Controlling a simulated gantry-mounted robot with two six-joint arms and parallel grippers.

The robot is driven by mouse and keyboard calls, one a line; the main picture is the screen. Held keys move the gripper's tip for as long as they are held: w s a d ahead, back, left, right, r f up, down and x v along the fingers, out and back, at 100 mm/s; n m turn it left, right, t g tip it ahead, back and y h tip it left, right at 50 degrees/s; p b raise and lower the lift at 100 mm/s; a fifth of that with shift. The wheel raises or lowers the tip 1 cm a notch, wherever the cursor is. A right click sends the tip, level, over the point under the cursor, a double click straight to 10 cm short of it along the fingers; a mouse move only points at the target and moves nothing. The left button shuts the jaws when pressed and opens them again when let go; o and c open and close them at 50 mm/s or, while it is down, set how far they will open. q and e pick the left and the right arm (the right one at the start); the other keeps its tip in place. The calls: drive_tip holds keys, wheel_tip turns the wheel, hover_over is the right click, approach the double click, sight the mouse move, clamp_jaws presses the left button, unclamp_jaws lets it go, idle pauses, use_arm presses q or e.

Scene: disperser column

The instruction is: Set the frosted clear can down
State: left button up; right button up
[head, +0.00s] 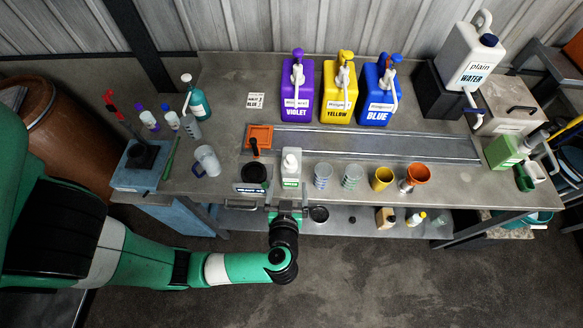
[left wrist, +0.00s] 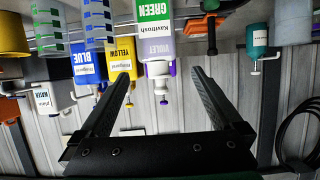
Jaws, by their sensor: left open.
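Two see-through ribbed cups, one bluish (head: 323,176) and one greenish (head: 352,177), stand upright near the bench's front edge. A clear mug-like vessel (head: 207,160) stands further left. I cannot tell which of these is the frosted clear can. The ribbed cups also show in the left wrist view, one at the far left (left wrist: 48,22) and one beside it (left wrist: 97,22). My left gripper (head: 286,208) is at the front edge, close to a white bottle with a green label (head: 291,168). In the left wrist view its fingers (left wrist: 162,76) are spread with nothing held. My right gripper is not in view.
Violet (head: 297,92), yellow (head: 338,92) and blue (head: 374,96) pump containers stand at the back. A yellow cup (head: 381,179) and an orange cup (head: 417,175) stand right of the ribbed cups. A long metal tray (head: 370,144) fills the middle. A lower shelf holds small items.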

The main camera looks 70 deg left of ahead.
sight(290, 172)
use_arm(q)
drive_tip(key=b+x, duration=0.1)
drive_tip(key=x, duration=0.4)
drive_tip(key=shift+w, duration=0.1)
drive_tip(key=b+x, duration=0.2)
drive_tip(key=x, duration=0.3)
drive_tip(key=shift+w+a+r, duration=0.1)
drive_tip(key=shift+w, duration=0.1)
clamp_jaws()
